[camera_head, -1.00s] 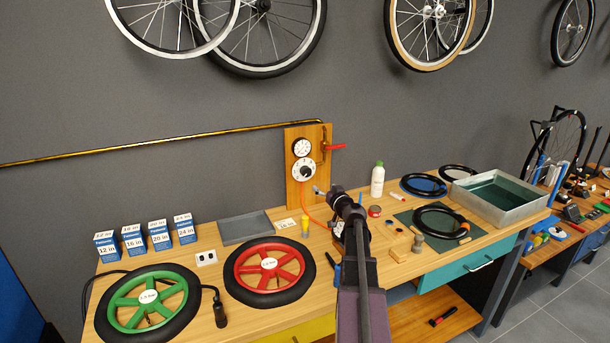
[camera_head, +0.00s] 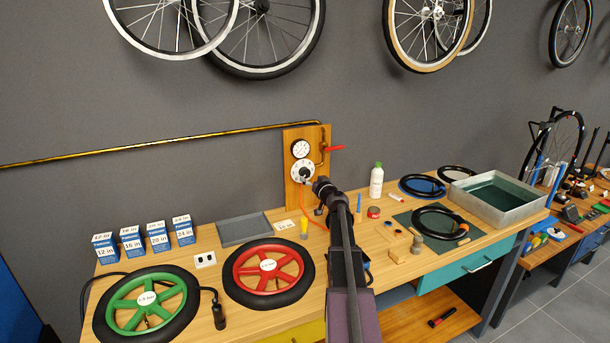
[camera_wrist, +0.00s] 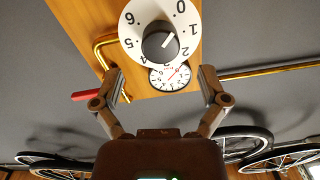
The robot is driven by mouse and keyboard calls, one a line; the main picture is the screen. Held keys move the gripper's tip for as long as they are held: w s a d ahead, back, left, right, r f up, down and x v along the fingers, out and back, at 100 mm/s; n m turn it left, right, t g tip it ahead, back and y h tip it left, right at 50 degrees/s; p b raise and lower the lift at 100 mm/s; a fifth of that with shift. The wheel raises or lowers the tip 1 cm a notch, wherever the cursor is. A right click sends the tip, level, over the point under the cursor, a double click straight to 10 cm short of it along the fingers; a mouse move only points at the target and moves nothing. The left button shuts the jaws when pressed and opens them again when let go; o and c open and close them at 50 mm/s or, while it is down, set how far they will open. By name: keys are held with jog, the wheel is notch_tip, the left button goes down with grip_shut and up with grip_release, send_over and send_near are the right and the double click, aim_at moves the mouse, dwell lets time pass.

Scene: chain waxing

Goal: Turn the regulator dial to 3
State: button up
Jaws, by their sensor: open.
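The regulator dial (camera_head: 300,167) is a white numbered disc on a wooden wall board. In the wrist view the dial (camera_wrist: 150,22) appears upside down at the top, with a dark round knob (camera_wrist: 158,42) at its centre. The knob's white mark points up and right, seemingly between 0 and 1. The 3 is hard to make out. My gripper (camera_wrist: 160,82) is open and empty, its fingers spread wide below the knob in the picture, apart from it. In the head view my gripper (camera_head: 319,184) is just below and right of the dial, its fingertips unclear.
A round pressure gauge (camera_head: 300,148) sits just above the dial. A brass pipe and red lever (camera_head: 334,149) are at the board's right. An orange hose hangs below.

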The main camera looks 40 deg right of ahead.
aim_at(306, 174)
jog(key=shift+x, duration=2.55)
jog(key=shift+c, duration=0.2)
jog(key=c, duration=1.1)
